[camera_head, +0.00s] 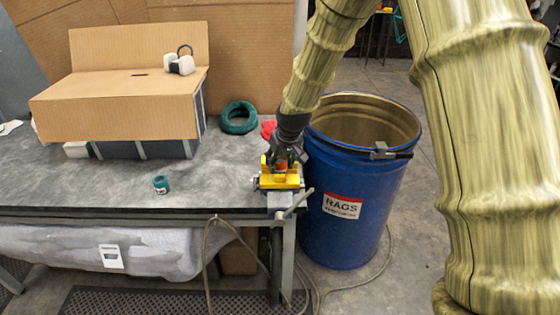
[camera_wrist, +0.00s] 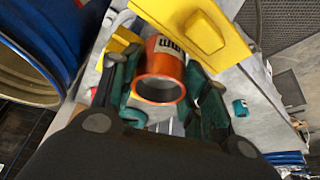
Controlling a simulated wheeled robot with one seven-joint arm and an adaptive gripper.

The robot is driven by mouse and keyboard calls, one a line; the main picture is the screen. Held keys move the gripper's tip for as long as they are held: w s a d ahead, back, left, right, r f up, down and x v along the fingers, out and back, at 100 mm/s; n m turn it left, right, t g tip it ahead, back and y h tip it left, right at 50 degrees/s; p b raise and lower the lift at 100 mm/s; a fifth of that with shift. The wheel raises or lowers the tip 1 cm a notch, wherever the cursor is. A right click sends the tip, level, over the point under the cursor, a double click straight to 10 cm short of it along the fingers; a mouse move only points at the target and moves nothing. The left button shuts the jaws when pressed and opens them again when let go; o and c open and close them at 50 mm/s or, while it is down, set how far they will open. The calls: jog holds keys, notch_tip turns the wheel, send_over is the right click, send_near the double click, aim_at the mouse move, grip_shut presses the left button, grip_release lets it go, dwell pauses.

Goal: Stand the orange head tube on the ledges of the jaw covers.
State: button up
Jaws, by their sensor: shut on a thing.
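The orange head tube (camera_wrist: 160,90) is a short hollow cylinder with a white label, its open end facing the wrist camera. My gripper (camera_wrist: 163,76) is shut on it, with a dark green finger on either side. The yellow jaw covers (camera_wrist: 203,35) sit on a vise at the bench corner, one on each side of the tube in the wrist view. In the head view my gripper (camera_head: 284,160) points down over the jaw covers (camera_head: 279,182), and a little orange shows between them. The tube's lower end is hidden, so I cannot tell whether it touches the ledges.
A blue rags drum (camera_head: 350,235) stands close right of the vise. The vise handle (camera_head: 294,206) sticks out in front.

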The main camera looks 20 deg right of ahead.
aim_at(286, 178)
jog(key=o, duration=1.2)
jog(key=shift+r, duration=0.1)
jog(key=v, duration=1.1)
jog(key=shift+s+d+r, duration=0.1)
jog(key=shift+s+r, duration=0.15)
jog(key=shift+r, duration=0.1)
